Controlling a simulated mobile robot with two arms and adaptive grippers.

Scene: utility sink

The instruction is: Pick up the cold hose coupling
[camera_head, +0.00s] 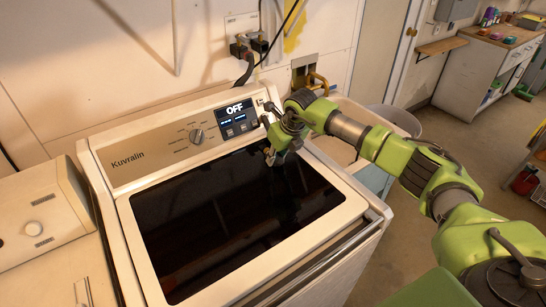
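My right arm reaches in from the right, and its gripper (277,152) points down over the back right part of the dark washer lid (220,220), close to the control panel. Its fingers are small and dark here, so I cannot tell whether they are open or shut, or whether they hold anything. Two dark hose fittings (249,47) sit side by side at the wall box behind the washer. A dark hose runs down from them. I cannot tell which fitting is cold, and I cannot make out a loose coupling. My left gripper is not in view.
A second white appliance (42,215) stands at the left. A utility sink with a brass-coloured faucet (318,81) is behind my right arm.

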